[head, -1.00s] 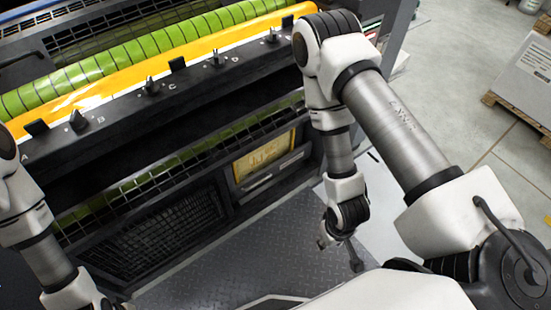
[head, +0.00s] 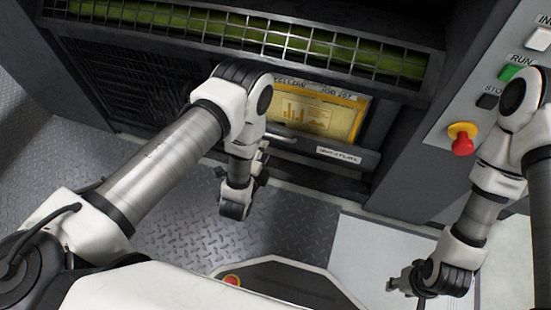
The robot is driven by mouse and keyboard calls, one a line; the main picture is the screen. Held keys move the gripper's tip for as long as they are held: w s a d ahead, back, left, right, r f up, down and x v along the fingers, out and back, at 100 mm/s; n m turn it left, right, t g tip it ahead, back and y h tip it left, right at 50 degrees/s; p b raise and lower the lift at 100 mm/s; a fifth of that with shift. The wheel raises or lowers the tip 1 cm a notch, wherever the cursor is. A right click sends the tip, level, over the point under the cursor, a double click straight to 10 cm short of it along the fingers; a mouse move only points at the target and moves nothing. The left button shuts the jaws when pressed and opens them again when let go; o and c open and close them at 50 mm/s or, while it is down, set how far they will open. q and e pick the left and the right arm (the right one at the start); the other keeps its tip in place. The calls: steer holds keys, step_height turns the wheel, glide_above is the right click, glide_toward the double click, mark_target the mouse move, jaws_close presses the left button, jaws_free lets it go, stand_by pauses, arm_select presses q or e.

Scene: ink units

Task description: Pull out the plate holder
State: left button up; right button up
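The plate holder (head: 372,162) is a dark drawer-like front low in the press, with a yellow printed plate (head: 318,115) in its window and a white label strip (head: 338,156) below. Its left part is hidden behind my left arm. My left gripper (head: 258,172) hangs just in front of the holder's lower left side, mostly hidden by its own wrist. I cannot tell whether it touches the holder or is open. My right gripper (head: 402,283) is low at the right, over the pale floor, apart from the holder. Its fingers are small and dark, their opening unclear.
A wire guard (head: 330,45) with green rollers behind it runs above the holder. At the right is a control panel with a red emergency button (head: 462,140) and a green button (head: 511,72). Dark tread-plate floor (head: 180,225) lies open in front.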

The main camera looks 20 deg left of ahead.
mark_target(274, 136)
arm_select(q)
steer(key=shift+m+t, duration=0.6)
steer(key=w+f+b, duration=0.1)
steer(key=w, duration=0.1)
steer(key=w+b, duration=0.1)
steer(key=w, duration=0.2)
steer(key=w+d+f+b, duration=0.1)
steer(key=w, duration=0.2)
steer(key=shift+f+b, duration=0.35)
steer(key=shift+w, duration=0.25)
jaws_close()
arm_select(e)
step_height(274, 136, down, 5)
steer(key=shift+f, duration=0.15)
